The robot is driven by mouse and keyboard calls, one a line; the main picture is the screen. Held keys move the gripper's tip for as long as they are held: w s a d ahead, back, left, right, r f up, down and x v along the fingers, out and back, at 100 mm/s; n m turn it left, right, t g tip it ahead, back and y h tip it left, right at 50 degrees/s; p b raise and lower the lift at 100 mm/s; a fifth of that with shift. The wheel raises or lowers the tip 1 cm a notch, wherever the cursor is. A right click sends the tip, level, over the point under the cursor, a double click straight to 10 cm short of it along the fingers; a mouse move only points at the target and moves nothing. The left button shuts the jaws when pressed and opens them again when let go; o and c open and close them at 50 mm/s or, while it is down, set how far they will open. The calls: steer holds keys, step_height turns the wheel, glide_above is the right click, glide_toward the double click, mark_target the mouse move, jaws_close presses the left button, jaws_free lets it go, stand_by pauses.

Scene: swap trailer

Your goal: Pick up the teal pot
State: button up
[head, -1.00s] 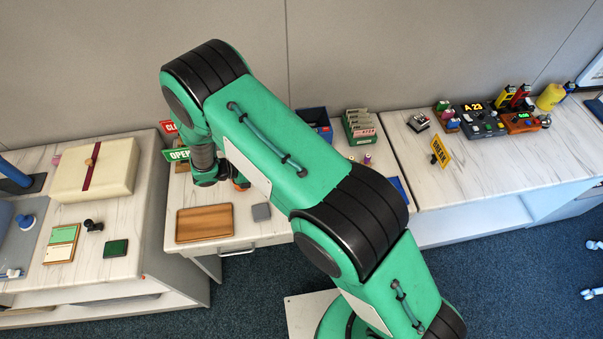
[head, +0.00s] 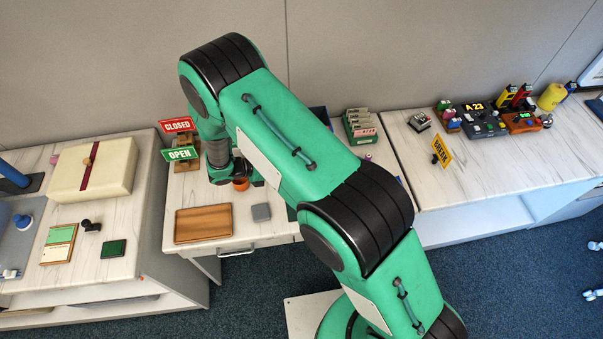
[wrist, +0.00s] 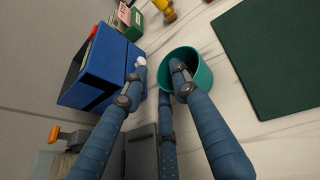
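The teal pot (wrist: 204,80) stands upright on the marble-look counter in the wrist view, its open top facing me. My gripper (wrist: 158,68) is open, with its blue-grey fingers spread at the pot's left rim. The right finger reaches over the pot's opening; the left finger is outside, left of the wall. I cannot tell whether any finger touches it.
A blue bin (wrist: 98,70) stands close left of my fingers. A dark green mat (wrist: 278,50) lies right of the pot. CLOSED (head: 177,125) and OPEN (head: 180,154) signs stand at left.

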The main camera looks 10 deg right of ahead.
stand_by(0.4)
jaws_close()
steer(key=shift+r, duration=0.1)
steer(key=shift+r+p, duration=0.3)
steer(key=shift+r, duration=0.5)
step_height(320, 180, up, 2)
steer(key=shift+s+r+p, duration=0.1)
steer(key=shift+s+p, duration=0.05)
steer(key=shift+p, duration=0.2)
steer(key=s+d, duration=0.1)
steer(key=s, duration=0.4)
steer(key=s+d+p, duration=0.1)
steer(key=s, duration=0.4)
steer(key=s+r+p, duration=0.1)
steer(key=s, duration=0.4)
steer(key=shift+s+d, duration=0.25)
steer(key=shift+d, duration=0.15)
